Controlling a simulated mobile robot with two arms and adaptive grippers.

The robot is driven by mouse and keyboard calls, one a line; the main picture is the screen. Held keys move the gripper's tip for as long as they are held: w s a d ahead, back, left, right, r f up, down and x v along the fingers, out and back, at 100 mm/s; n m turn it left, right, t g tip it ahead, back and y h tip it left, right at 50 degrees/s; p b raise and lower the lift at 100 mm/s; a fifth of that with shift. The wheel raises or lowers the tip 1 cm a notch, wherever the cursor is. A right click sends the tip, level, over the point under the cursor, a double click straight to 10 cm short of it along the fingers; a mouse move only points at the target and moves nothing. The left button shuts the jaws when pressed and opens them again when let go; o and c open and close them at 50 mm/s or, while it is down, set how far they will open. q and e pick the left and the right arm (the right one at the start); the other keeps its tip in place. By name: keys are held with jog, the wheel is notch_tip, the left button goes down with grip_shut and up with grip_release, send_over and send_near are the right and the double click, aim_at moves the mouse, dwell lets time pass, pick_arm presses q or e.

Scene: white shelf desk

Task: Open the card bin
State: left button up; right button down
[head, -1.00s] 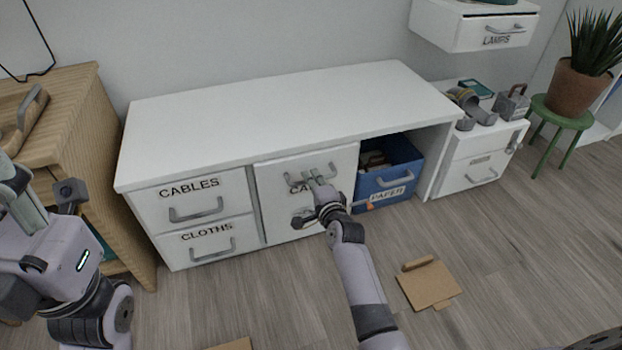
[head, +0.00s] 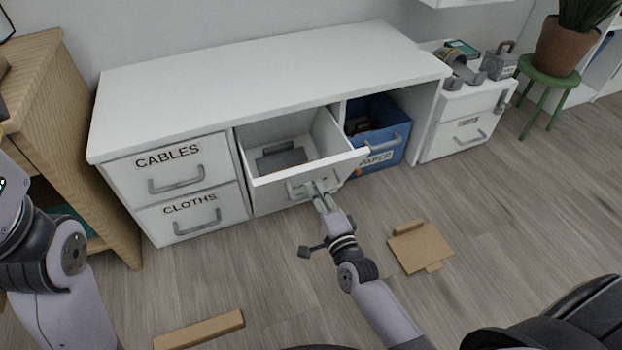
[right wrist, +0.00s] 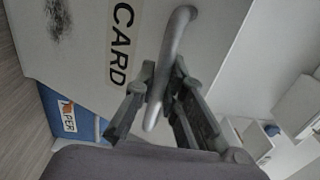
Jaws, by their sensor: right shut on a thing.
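The card bin (head: 335,161) is the white middle bin of the desk. It stands tilted out at the top, and its inside shows, with a grey item (head: 281,160) in it. My right gripper (head: 318,188) is at the bin's front, shut on its grey bar handle. In the right wrist view the handle (right wrist: 171,55) runs between the fingers (right wrist: 160,88), beside the CARD label (right wrist: 121,45). My left arm (head: 50,250) shows at the left edge; its gripper is out of the picture.
The CABLES (head: 168,172) and CLOTHS (head: 190,213) drawers are closed on the left. The blue PAPER bin (head: 392,150) stands right of the card bin. Flat cardboard (head: 420,248) and a cardboard strip (head: 200,330) lie on the floor. A wooden cabinet (head: 100,150) stands left.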

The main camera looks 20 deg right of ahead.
jog(key=shift+s+f, duration=0.9)
jog(key=shift+s, duration=0.1)
jog(key=c, duration=1.7)
grip_release()
jog(key=shift+o, duration=0.2)
jog(key=shift+r, duration=0.1)
notch_tip(320, 180, up, 10)
jog(key=shift+c, duration=0.2)
